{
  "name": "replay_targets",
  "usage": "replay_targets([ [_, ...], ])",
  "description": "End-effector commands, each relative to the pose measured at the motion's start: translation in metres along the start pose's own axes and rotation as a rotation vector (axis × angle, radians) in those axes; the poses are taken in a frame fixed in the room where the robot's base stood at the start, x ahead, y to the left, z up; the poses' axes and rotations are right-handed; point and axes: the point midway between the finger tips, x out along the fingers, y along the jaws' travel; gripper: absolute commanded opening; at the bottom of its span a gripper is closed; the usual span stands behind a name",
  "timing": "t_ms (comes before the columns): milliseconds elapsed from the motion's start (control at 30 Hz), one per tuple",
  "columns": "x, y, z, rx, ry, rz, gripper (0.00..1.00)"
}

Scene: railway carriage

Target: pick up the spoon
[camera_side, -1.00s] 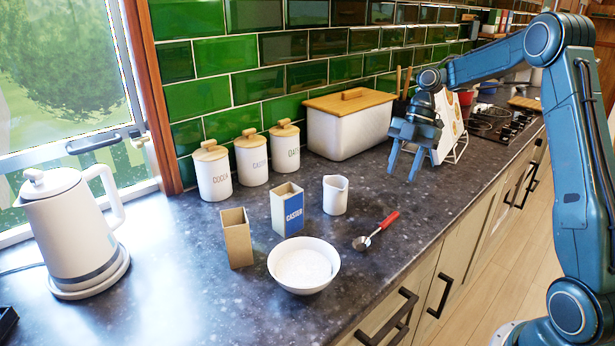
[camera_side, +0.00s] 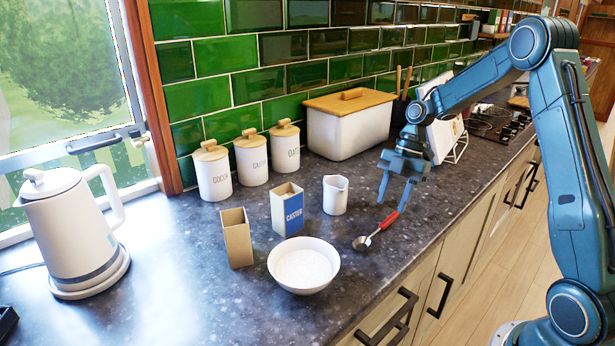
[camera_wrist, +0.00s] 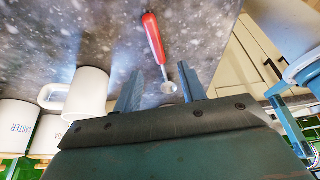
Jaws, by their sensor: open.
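The spoon (camera_side: 375,231) lies on the dark speckled worktop, its red handle pointing to the back right and its metal bowl toward the front left. In the wrist view the spoon (camera_wrist: 153,38) shows its red handle beyond the fingertips, and its metal end appears between the fingers. My gripper (camera_side: 391,206) is open and empty, pointing down over the handle end. In the side view one fingertip overlaps the handle end; I cannot tell whether they touch. The open fingers also show in the wrist view (camera_wrist: 160,68).
A white bowl (camera_side: 303,288) of white powder stands front left of the spoon. A bread bin (camera_side: 348,133) stands behind. The worktop's front edge is close by.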

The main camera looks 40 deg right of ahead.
Motion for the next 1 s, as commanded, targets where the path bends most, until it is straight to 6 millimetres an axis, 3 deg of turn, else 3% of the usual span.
replay_targets([
  [433,0.045,0.000,-0.001,0.000,0.001,-0.003,0.41],
  [1000,0.048,0.000,-0.001,0.000,0.000,-0.001,0.41],
])
